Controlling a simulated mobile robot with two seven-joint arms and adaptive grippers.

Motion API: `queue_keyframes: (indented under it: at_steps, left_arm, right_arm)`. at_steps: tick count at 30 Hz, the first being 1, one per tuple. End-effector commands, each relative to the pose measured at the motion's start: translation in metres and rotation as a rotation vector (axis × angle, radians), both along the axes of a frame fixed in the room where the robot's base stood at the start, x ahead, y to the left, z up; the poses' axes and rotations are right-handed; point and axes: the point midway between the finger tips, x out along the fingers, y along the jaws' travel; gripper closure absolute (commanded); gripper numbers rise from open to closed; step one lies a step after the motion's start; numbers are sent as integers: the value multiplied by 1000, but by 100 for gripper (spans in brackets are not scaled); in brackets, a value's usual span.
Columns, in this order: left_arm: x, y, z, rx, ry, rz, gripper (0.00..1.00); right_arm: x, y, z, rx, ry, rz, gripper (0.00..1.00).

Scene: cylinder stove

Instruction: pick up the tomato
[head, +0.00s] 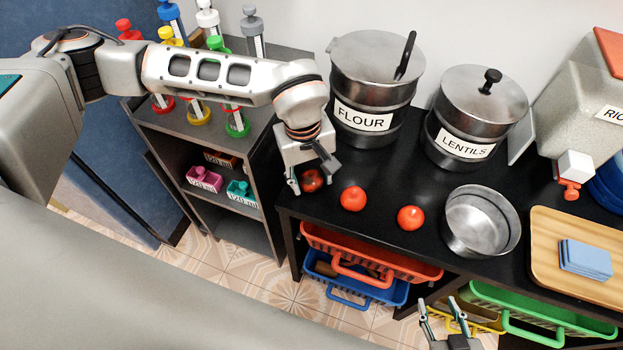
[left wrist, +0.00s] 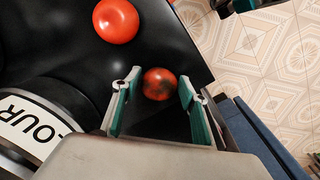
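Three red tomatoes are on the black tabletop. The leftmost tomato (head: 311,181) is at my left gripper (head: 312,184), partly hidden by it; in the left wrist view this tomato (left wrist: 159,84) shows dark patches and sits between the two open fingers (left wrist: 157,92), near their tips. I cannot tell whether the fingers touch it. The middle tomato (head: 353,198) is just right of the gripper and also shows in the left wrist view (left wrist: 116,21). The third tomato (head: 411,218) lies further right. My right gripper (head: 443,312) is open and empty at the bottom, in front of the table.
A FLOUR canister (head: 372,85) stands close behind the left gripper, with a LENTILS canister (head: 476,110) to its right. A metal pot (head: 481,221) and a wooden board (head: 545,270) are at the right. A grey shelf (head: 245,150) with bottles stands left.

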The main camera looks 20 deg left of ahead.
Motion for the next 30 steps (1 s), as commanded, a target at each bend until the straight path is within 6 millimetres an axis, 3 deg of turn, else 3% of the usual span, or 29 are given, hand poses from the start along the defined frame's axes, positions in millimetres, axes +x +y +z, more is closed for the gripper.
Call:
queue_keyframes:
  at_steps: [1, 3, 17, 23, 30]
  left_arm:
    - [0, 0, 0, 0, 0, 0, 75]
    - [0, 0, 0, 0, 0, 0, 86]
    - [1, 0, 9, 0, -3, -1, 86]
    - [2, 0, 38, -1, -7, -1, 86]
    - [2, 0, 102, -1, -11, 0, 86]
  right_arm:
    - [0, 0, 0, 0, 0, 0, 60]
    - [0, 0, 0, 0, 0, 0, 60]
    - [1, 0, 1, 1, -3, -1, 60]
    - [4, 0, 8, 5, -12, -2, 60]
    - [6, 2, 15, 15, -17, -3, 60]
